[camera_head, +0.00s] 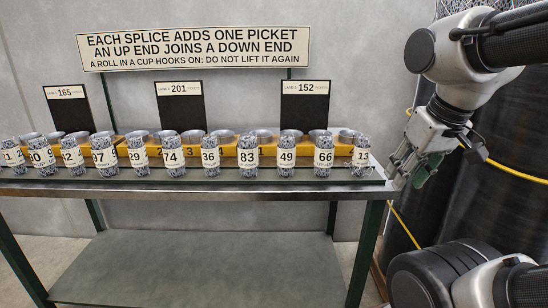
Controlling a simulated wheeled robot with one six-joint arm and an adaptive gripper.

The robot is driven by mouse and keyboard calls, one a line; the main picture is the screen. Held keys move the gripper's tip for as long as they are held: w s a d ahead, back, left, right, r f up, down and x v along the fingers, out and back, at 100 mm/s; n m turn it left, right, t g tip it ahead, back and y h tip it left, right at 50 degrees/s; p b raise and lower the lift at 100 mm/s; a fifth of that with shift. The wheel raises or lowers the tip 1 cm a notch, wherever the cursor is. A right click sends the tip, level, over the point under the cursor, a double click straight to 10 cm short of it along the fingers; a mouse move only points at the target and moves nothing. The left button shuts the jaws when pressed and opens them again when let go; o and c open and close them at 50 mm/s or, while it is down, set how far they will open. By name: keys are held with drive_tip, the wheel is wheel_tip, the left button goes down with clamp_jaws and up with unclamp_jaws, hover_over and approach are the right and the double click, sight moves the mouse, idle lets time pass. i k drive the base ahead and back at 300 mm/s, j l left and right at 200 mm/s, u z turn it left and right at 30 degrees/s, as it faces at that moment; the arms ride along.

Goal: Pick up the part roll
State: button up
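Several wire-mesh rolls with white number labels stand upright in a row along the front of a metal bench (190,190). They include roll 74 (171,152), roll 83 (248,152), roll 49 (287,154), roll 66 (323,155) and, at the right end, roll 13 (362,155). No label reads "part roll", so I cannot tell which one it is. My gripper (413,172) hangs just past the bench's right end, to the right of roll 13 and apart from it. Its fingers look apart, with no roll visible between them.
Yellow holders (222,153) with grey cups stand behind the rolls. Three dark lane boards read 165 (66,110), 201 (180,108) and 152 (305,108). A wall sign (195,48) hangs above. Large dark mesh rolls (505,215) with yellow bands stand at the right.

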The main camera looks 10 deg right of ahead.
sight(361, 153)
drive_tip(key=i+j+z, duration=0.2)
drive_tip(key=j+z, duration=0.15)
drive_tip(key=j, duration=0.35)
drive_tip(key=j+z, duration=0.35)
drive_tip(key=j, duration=0.35)
drive_tip(key=j+z, duration=0.4)
drive_tip(key=j, duration=0.4)
